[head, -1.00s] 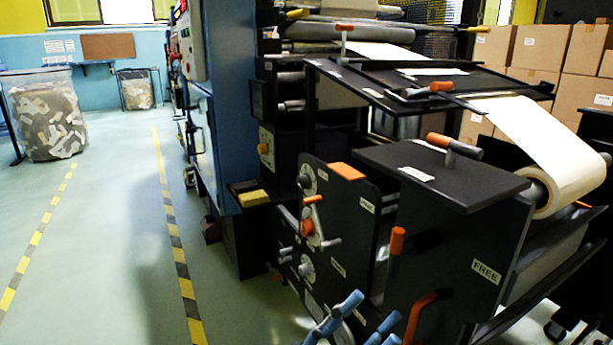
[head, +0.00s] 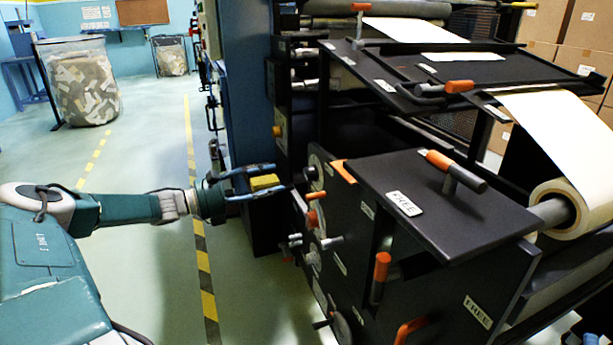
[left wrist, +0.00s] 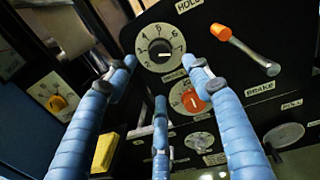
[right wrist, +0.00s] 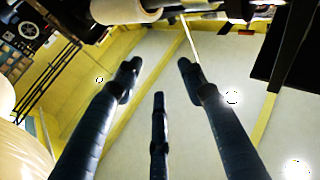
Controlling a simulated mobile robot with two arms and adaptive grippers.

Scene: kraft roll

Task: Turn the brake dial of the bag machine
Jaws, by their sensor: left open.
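A round white dial (left wrist: 160,48) numbered around a black knob faces my left wrist camera; the label beneath it is partly hidden. In the head view its dark knob (head: 310,173) is on the machine's black side panel. A second dial has a red-orange knob (left wrist: 191,101) below it. A label reading BRAKE (left wrist: 260,88) lies under an orange-tipped lever (left wrist: 245,48). My left gripper (head: 283,178) is open just left of the panel, its fingers apart and pointing towards the numbered dial, apparently short of it. My right gripper (right wrist: 159,68) is open and empty.
A yellow block (left wrist: 104,151) shows beside my left fingers. Orange-tipped handles (head: 380,270) stick out of the machine (head: 440,190). A paper roll (head: 563,208) is at its right. The floor left of the machine is clear, with striped tape (head: 203,262).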

